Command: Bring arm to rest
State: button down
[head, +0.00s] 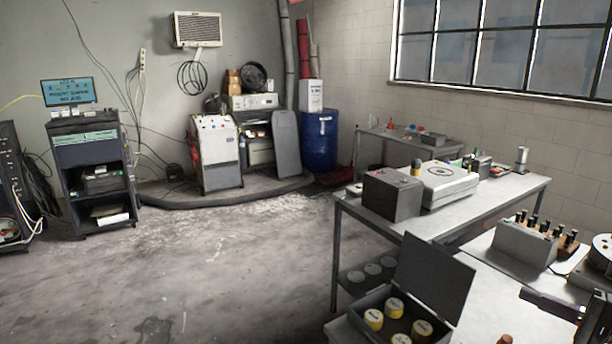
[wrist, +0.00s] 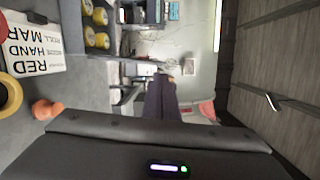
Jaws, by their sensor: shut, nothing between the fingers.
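My gripper (wrist: 162,92) shows in the wrist view as dark fingers reaching up from the dark wrist housing. Its fingers are together with nothing between them. In the head view a dark part of my arm (head: 552,304) comes in at the lower right edge, above the front bench; most of the arm is outside the picture.
An open dark case (head: 362,325) with several yellow tins stands at the front; its lid (head: 432,285) stands up. A grey block (head: 524,244) with several black-topped pieces sits behind my arm. The wrist view shows a printed sheet (wrist: 35,48) and an orange piece (wrist: 46,110). The left floor is clear.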

jog(key=s+a+f+m+g+h, duration=0.2)
jog(key=s+a+f+g, duration=0.1)
jog(key=f, duration=0.6)
jog(key=s+a+f+n+g+h, duration=0.1)
jog(key=s+a+g, duration=0.15)
jog(key=a, duration=0.35)
jog(key=s+a+f+g+h, duration=0.1)
jog(key=s+a+g, duration=0.1)
jog(key=a+g, duration=0.3)
jog(key=s+a+r+n+h, duration=0.2)
jog(key=s+a+r+n, duration=0.1)
jog(key=a, duration=0.6)
jog(key=s+a+r+n+t+h, duration=0.1)
jog(key=s+a+r+n+h, duration=0.2)
jog(key=a, duration=0.6)
jog(key=s+a+r+n+t+h, duration=0.1)
jog(key=s+a+r+n, duration=0.3)
jog(key=a, duration=0.5)
notch_tip(320, 180, up, 3)
jog(key=n+h, duration=0.1)
jog(key=n, duration=0.1)
jog(key=shift+s+n, duration=0.35)
jog(key=shift+n, duration=0.05)
jog(key=shift+r+t, duration=0.1)
jog(key=shift+t, duration=0.15)
